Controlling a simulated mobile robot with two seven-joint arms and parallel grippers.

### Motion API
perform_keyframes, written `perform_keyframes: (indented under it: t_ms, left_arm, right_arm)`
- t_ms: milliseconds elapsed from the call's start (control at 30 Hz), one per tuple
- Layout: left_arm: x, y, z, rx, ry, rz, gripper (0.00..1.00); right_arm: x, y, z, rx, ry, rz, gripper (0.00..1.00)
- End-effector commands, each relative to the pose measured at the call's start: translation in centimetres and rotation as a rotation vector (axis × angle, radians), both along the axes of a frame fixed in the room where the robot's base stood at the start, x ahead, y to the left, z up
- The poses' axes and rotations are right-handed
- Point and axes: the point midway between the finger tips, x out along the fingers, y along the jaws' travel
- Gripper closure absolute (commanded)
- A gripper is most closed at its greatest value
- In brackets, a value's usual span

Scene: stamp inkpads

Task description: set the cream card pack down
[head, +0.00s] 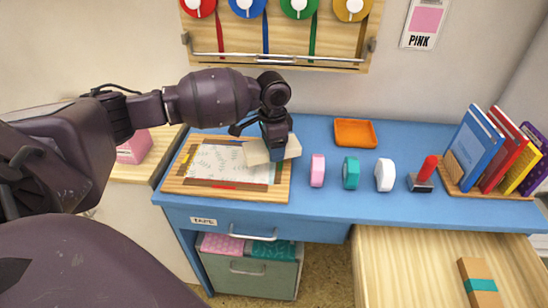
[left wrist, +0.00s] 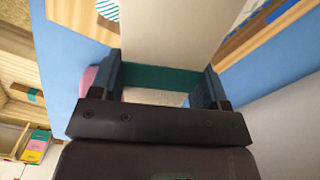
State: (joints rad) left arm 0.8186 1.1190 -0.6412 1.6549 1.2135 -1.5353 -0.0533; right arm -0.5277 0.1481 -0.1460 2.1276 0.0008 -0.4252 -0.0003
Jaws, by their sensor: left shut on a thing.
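The cream card pack (head: 257,153) is a pale flat slab over the back right part of a wooden framed board (head: 225,194). My left gripper (head: 276,150) is shut on it. In the left wrist view the pack (left wrist: 170,28) runs up between the two fingers of my left gripper (left wrist: 163,85), with a teal band (left wrist: 160,77) across it. I cannot tell whether the pack touches the board or is held just above it. My right gripper is not in view.
Books (head: 472,146) stand at right. An open drawer (head: 420,270) holds a brown teal-banded pack (head: 478,277).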

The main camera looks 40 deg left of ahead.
Motion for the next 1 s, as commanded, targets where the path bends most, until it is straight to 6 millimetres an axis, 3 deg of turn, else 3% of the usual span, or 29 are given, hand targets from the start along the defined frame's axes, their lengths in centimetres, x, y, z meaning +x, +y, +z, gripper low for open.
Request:
perform_keyframes:
  t_ms: [33, 200, 667, 700, 833, 1000]
  left_arm:
    - [-0.1, 0.0, -1.4, -0.001, 0.008, 0.0, 0.6]
    - [-0.1, 0.0, -4.1, -0.001, 0.008, 0.001, 0.6]
    - [0.0, 0.0, -4.5, 0.0, 0.001, 0.0, 0.6]
    - [0.0, 0.0, -4.5, 0.001, 0.001, 0.0, 0.25]
    - [0.0, 0.0, -4.5, 0.0, 0.002, 0.0, 0.06]
    - [0.0, 0.0, -4.5, 0.0, 0.002, 0.0, 0.06]
  right_arm:
    - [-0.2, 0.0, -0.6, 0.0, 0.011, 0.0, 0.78]
    - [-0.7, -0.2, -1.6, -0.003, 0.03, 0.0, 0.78]
    - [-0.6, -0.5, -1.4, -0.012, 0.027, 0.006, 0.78]
    - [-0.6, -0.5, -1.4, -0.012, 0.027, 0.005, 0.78]
    - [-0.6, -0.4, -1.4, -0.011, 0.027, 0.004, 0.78]
    - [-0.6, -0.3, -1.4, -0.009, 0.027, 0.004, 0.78]
